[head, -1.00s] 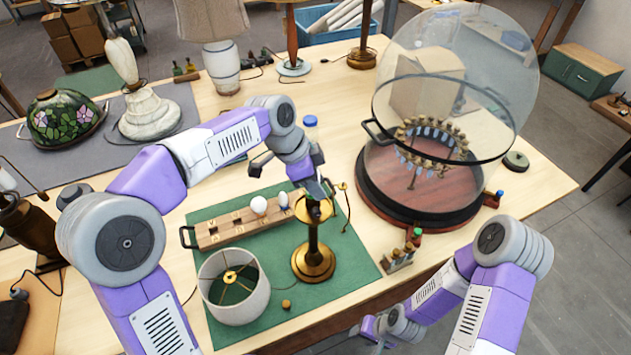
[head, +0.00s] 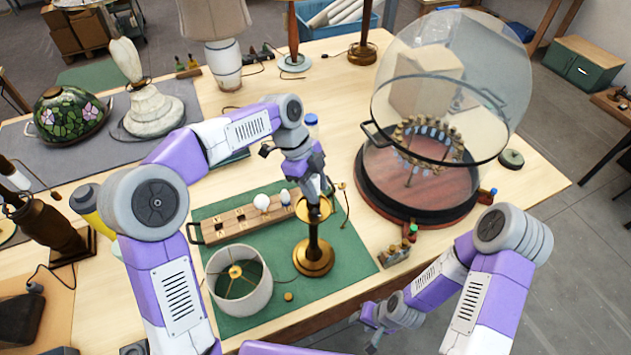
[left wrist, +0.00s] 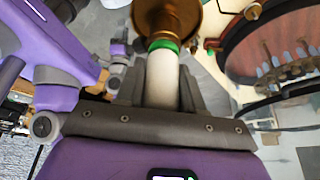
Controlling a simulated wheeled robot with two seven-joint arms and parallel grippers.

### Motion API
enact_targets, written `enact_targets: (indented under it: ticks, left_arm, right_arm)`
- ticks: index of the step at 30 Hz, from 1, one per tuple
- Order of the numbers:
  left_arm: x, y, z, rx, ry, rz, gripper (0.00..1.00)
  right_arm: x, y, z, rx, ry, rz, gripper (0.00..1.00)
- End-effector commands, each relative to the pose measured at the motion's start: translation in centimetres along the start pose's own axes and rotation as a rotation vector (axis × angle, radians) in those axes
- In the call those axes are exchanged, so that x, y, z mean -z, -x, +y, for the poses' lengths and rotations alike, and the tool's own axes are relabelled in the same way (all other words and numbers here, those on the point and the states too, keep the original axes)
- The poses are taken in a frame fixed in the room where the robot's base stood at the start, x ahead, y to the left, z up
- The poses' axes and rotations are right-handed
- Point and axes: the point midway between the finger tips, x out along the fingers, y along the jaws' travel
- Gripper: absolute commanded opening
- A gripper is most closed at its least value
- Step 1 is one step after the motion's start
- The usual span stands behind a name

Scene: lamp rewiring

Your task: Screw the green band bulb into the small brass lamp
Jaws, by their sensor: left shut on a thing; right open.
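The small brass lamp (head: 314,258) stands upright on the green mat, without its shade. My left gripper (head: 318,207) is over the top of the lamp. In the left wrist view my left gripper (left wrist: 160,88) is shut on the green band bulb (left wrist: 161,80), a white bulb with a green ring at its lamp end. That end meets the lamp's brass top (left wrist: 168,18); how deep it sits in the socket I cannot tell. In the head view the bulb is mostly hidden by the fingers. My right gripper (head: 372,330) is open and empty, low beyond the table's front edge.
A wooden bulb rack (head: 232,226) with a round white bulb (head: 262,202) and a smaller bulb lies left of the lamp. A cream lampshade (head: 252,290) stands in front. A large glass dome (head: 450,75) on a round base is at the right. Small bottles (head: 398,254) stand near the front edge.

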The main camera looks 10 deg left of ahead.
Motion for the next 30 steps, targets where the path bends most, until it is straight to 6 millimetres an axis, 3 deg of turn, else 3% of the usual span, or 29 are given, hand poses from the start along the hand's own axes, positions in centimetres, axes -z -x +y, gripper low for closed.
enact_targets:
  ticks: [2,3,8,19,30]
  left_arm:
    - [-0.1,-0.1,-0.1,0.003,0.001,-0.001,0.06]
    - [-0.1,-0.1,-0.1,0.003,0.002,-0.001,0.42]
    - [-0.1,-0.1,-0.1,0.003,0.003,-0.001,0.66]
    - [-0.1,0.6,-0.1,0.006,0.004,-0.001,0.67]
    - [0.0,6.3,-0.1,0.005,0.004,-0.001,0.67]
  right_arm:
    - [0.0,-0.1,0.1,0.0,0.0,0.0,0.43]
    - [0.0,-0.1,0.1,0.0,0.0,0.0,0.43]
    - [0.0,-0.1,0.1,0.0,0.0,-0.001,0.43]
    - [0.0,-0.1,0.1,0.0,0.0,-0.001,0.43]
    - [0.0,0.0,0.0,0.0,0.0,0.0,0.43]
